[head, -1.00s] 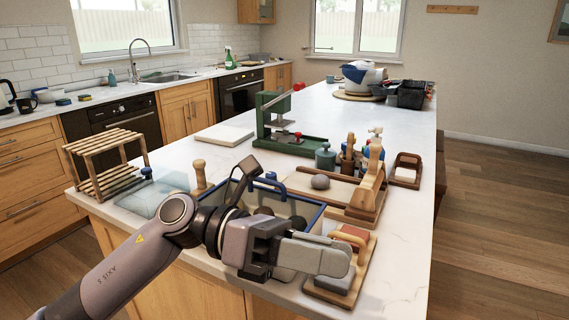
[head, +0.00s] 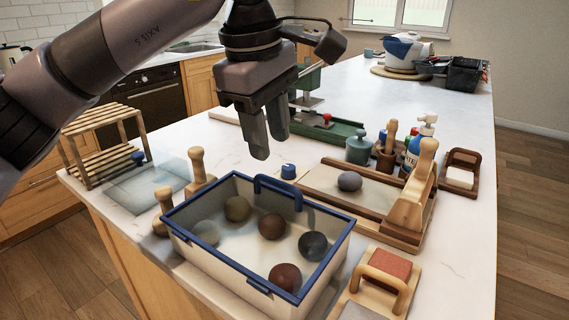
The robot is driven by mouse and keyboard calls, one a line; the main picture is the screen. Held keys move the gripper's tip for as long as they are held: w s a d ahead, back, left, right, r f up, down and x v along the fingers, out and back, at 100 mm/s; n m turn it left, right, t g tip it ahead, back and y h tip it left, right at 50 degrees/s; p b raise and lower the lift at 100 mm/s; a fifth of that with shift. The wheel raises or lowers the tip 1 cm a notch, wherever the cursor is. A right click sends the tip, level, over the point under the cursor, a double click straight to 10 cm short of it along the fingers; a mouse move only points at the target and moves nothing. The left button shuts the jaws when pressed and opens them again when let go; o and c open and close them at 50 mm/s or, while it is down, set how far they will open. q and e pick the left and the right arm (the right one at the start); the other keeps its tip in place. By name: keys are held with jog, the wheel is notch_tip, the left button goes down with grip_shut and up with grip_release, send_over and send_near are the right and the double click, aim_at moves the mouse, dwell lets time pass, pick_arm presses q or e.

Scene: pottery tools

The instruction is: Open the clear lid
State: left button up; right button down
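A bin with a blue rim (head: 190,243) stands at the front of the counter, with several clay balls inside. A blue arched handle (head: 277,188) stands at its far edge and a blue latch (head: 258,287) is on its near side. I cannot tell whether a clear lid covers the bin. A flat clear sheet (head: 150,186) lies on the counter to its left. My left gripper (head: 269,148) points down above and behind the bin's far edge, apart from the handle and holding nothing visible. My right gripper is out of view.
Wooden-handled tools (head: 197,172) stand at the bin's left and a wooden rack (head: 105,145) beyond. A board with a grey ball (head: 349,181) lies to the right. A red-topped tool (head: 388,268) is at front right. The counter's far middle is clear.

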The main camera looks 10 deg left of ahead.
aim_at(277, 181)
pick_arm(q)
jog(key=f, duration=0.4)
jog(key=w+f, duration=0.1)
jog(key=f, duration=0.1)
jog(key=shift+d+f, duration=0.25)
jog(key=shift+f, duration=0.05)
grip_shut()
